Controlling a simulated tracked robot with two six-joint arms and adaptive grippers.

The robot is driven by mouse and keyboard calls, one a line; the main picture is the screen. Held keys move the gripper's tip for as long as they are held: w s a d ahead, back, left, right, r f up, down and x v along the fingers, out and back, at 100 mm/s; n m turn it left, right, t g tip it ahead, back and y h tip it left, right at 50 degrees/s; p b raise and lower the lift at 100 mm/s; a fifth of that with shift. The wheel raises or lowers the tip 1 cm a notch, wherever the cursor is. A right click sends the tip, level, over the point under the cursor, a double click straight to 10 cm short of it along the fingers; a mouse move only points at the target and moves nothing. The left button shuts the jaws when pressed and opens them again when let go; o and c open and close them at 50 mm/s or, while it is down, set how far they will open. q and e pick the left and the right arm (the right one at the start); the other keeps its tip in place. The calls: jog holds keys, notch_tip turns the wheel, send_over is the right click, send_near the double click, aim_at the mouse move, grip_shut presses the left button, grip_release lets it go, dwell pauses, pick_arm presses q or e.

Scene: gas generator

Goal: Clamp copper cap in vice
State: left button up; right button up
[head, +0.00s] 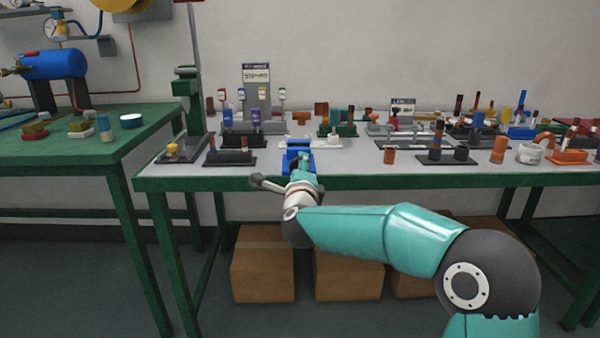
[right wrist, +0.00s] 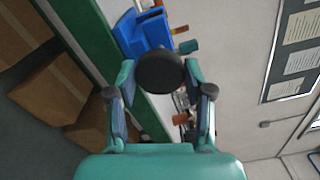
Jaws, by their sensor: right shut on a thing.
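The blue vice (head: 298,148) stands at the front edge of the bench, and it shows in the right wrist view (right wrist: 143,33). My right gripper (head: 285,175) is at the front of the vice. In the right wrist view its two fingers (right wrist: 160,80) straddle a dark round part (right wrist: 160,72) in front of the vice, and it is shut on that part. A small copper-coloured piece (right wrist: 180,29) shows beside the vice; I cannot tell whether it is the cap or whether it is in the jaws. My left gripper is not in view.
A copper-coloured cylinder (head: 389,157) stands on the bench right of the vice. Racks of small parts (head: 240,141) crowd the bench behind. Cardboard boxes (head: 263,265) sit underneath. A second green table (head: 90,160) stands left.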

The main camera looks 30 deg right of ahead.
jog(key=shift+a+f+m+b, duration=0.1)
jog(key=shift+f+m+b, duration=0.3)
jog(key=shift+m+b, duration=0.8)
jog(key=o, duration=1.2)
jog(key=shift+o, duration=0.5)
jog(key=shift+r, duration=0.25)
jog(key=shift+s, duration=0.1)
